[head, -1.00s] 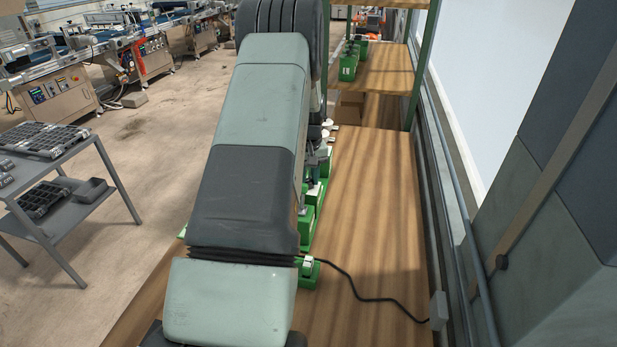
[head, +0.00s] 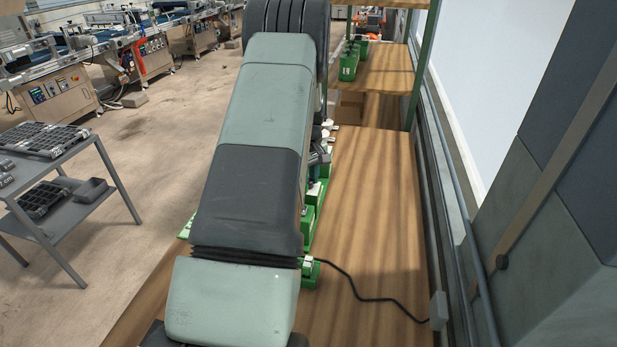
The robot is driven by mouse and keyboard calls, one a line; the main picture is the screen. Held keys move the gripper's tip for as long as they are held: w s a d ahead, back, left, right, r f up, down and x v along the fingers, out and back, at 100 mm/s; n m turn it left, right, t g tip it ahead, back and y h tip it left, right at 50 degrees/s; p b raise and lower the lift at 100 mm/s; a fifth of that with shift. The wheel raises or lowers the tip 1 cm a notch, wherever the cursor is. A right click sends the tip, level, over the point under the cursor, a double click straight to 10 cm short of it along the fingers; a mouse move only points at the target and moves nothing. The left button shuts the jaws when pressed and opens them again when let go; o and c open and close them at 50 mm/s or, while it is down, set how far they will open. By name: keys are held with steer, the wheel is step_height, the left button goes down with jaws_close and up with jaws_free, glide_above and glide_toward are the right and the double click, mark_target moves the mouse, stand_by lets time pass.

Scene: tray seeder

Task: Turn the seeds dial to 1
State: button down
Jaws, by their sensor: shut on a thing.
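The green tray seeder (head: 318,195) shows only as a strip of green housings with small white parts, along the right side of my arm. My arm covers most of it. The seeds dial is hidden behind my arm, so its setting cannot be read. My gripper's fingers are hidden behind the arm too. A small dark part shows beside the arm above the green housings, too little to tell what it is.
A green post (head: 418,65) and shelf stand behind. A grey cart (head: 75,190) with trays stands at the left.

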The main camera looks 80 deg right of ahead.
steer(key=c, duration=0.9)
jaws_free()
steer(key=shift+o, duration=0.2)
step_height(320, 180, up, 11)
